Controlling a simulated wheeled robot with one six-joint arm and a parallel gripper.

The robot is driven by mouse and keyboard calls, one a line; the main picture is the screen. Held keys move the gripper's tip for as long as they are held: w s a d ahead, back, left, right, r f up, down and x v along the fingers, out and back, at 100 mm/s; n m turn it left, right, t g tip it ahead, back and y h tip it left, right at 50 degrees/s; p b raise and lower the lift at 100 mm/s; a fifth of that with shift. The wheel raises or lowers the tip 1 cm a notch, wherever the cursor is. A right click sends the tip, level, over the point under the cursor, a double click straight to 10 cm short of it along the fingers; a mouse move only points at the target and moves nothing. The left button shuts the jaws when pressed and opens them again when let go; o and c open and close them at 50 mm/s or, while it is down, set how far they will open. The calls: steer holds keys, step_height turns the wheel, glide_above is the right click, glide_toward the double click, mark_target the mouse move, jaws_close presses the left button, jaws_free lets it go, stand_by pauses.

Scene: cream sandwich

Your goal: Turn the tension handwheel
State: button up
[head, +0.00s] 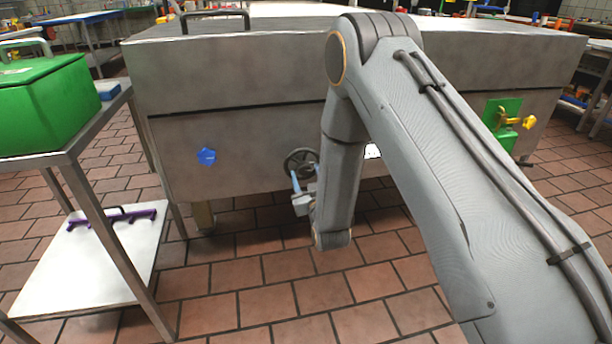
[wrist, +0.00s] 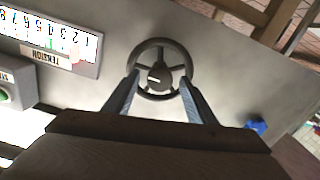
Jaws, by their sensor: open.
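The tension handwheel (head: 301,162) is a dark spoked wheel on the front face of the grey metal machine (head: 240,130). In the wrist view the handwheel (wrist: 160,70) faces me, with a pale mark on its hub. My gripper (head: 301,180) is just in front of it. In the wrist view my gripper (wrist: 158,88) is open, with one blue finger at each side of the wheel's lower rim. I cannot tell whether the fingers touch the rim. My arm hides part of the machine in the head view.
A "TENSION" scale (wrist: 55,40) and a green button (wrist: 4,95) sit beside the wheel. A blue knob (head: 206,156) and a green plate with a yellow handle (head: 505,120) are on the machine. A cart with a green box (head: 45,105) stands left. The tiled floor in front is clear.

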steer(key=shift+w+a, duration=0.15)
steer(key=shift+w, duration=0.35)
steer(key=shift+c, duration=0.2)
steer(key=c, duration=1)
steer(key=shift+m, duration=0.3)
